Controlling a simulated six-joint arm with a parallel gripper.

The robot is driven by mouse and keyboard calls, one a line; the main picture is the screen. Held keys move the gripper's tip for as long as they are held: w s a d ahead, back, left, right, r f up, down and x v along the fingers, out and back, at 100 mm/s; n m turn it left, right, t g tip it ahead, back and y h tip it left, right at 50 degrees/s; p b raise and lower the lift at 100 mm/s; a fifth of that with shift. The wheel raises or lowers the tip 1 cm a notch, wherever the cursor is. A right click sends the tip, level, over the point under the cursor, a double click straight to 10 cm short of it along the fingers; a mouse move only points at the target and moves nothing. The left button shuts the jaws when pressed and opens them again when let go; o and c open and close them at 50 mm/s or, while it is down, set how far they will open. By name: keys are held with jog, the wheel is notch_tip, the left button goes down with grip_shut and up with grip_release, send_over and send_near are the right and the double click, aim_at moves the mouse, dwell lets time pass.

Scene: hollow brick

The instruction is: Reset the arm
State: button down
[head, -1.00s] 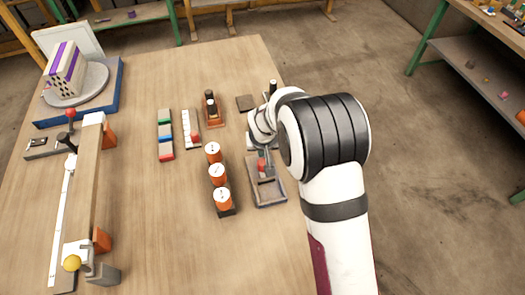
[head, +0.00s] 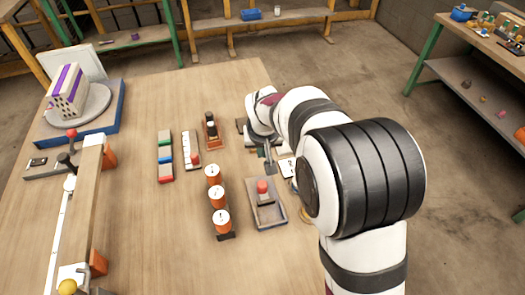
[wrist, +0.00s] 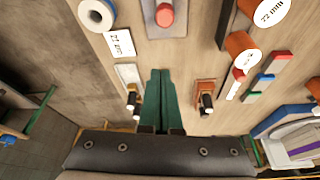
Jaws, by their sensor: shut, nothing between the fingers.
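My gripper (head: 268,162) is above the right part of the wooden table (head: 150,95), just behind the grey tray (head: 279,214) with a red knob (head: 262,187). In the wrist view its two green fingers (wrist: 160,74) lie together, shut and empty. They are apart from the tray and its red knob (wrist: 165,15), which show at the top of that view. My arm's large black-banded joint is at the right of the head view and hides part of the table's right edge and the floor behind it.
Several orange cylinders with white tops (head: 217,197) stand left of the tray. Colored blocks (head: 165,158) lie further left. A hollow brick (head: 67,92) with purple stripes sits on a round grey plate at far left. A card (wrist: 120,43) lies near the gripper.

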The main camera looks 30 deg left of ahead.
jog(key=s+d+r+m+h, duration=0.1)
jog(key=d+r+m, duration=0.15)
jog(key=d, duration=0.45)
jog(key=s+d+r+m, duration=0.1)
jog(key=s+d+r, duration=0.1)
jog(key=d+r, duration=0.35)
jog(key=s+d+r+m+g, duration=0.2)
jog(key=s+d+m, duration=0.3)
jog(key=s+d, duration=0.7)
jog(key=s+d+f+m+g, duration=0.1)
jog(key=s+d+m, duration=0.3)
jog(key=s, duration=0.5)
jog(key=shift+s+d+f+g+y, duration=0.3)
jog(key=shift+s+d, duration=0.1)
jog(key=shift+d, duration=0.55)
